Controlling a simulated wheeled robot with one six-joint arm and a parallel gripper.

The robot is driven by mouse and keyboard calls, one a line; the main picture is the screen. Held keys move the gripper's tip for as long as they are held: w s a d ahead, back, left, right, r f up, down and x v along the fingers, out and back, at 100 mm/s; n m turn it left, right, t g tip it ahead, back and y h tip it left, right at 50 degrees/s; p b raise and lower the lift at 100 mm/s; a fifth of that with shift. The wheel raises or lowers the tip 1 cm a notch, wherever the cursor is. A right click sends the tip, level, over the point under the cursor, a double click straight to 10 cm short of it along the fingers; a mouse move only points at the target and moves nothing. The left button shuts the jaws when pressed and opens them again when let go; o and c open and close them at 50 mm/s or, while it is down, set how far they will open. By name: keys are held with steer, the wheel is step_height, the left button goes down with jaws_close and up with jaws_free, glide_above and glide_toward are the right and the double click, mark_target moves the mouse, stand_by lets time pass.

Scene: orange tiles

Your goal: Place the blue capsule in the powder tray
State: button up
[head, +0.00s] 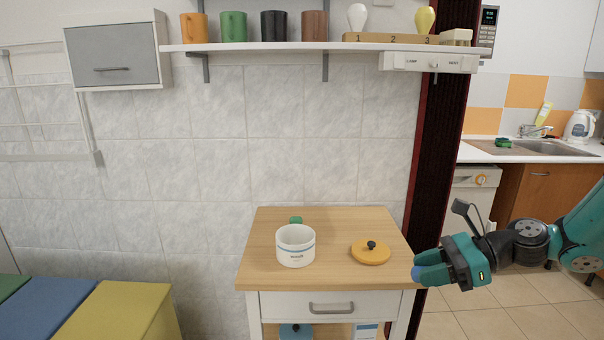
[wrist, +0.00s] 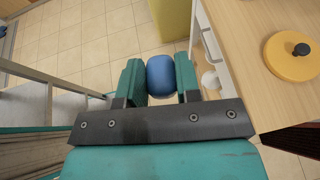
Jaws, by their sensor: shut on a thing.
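The blue capsule (head: 428,275) is held between the fingertips of my gripper (head: 446,268), just off the right front corner of the wooden-topped table. In the wrist view the blue capsule (wrist: 160,77) sits between the two teal fingers of my gripper (wrist: 160,82), which are shut on it from both sides. Tiled floor shows beneath it. I cannot pick out the powder tray for certain in either view. A white appliance (head: 478,185) with an orange dial stands under the counter at the back right.
The table (head: 325,235) has a closed drawer (head: 335,304) and carries a white pot (head: 296,246) and a yellow lid (head: 371,253); the lid (wrist: 291,56) also shows in the wrist view. Coloured boxes (head: 120,310) stand lower left. A dark red post (head: 441,130) rises behind the table.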

steer(key=s+d+f+m+t+h, duration=0.1)
steer(key=d+f+m+t, duration=0.1)
steer(key=f, duration=0.6)
steer(key=s+d+f+m+t+h, duration=0.1)
steer(key=d+f+m+t, duration=0.2)
steer(key=f, duration=0.6)
steer(key=shift+s+d+t+h, duration=0.2)
steer(key=shift+d+t+h, duration=0.1)
steer(key=shift+d+t, duration=0.25)
